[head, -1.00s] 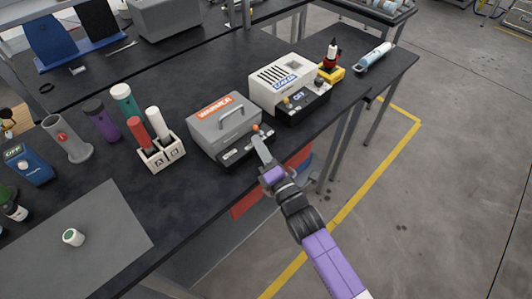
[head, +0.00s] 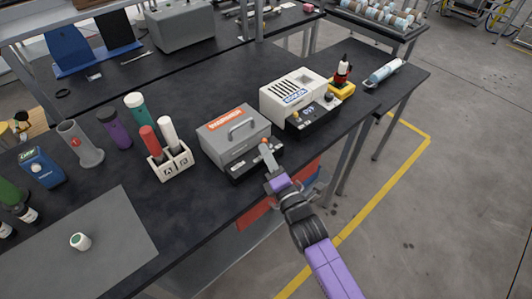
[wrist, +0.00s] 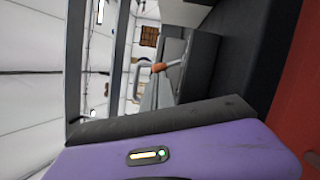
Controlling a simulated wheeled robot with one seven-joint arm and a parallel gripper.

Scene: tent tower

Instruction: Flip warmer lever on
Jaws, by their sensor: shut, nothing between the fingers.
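The warmer (head: 233,138) is a grey box with an orange label and a grey handle on its lid, near the front edge of the dark table. An orange-tipped lever knob (head: 265,141) shows at the right end of its dark front panel. My gripper (head: 267,153) is shut, with grey fingers pointing at the warmer, right by the lever; I cannot tell if they touch. In the wrist view, an orange knob (wrist: 158,67) shows beyond the dark finger, beside the grey box (wrist: 200,62). The fingers hide part of the lever.
A white rack (head: 170,162) with red and white cylinders stands left. A yellow-based bottle holder (head: 341,86) is farther right. Red bins (head: 255,216) hang below the table edge.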

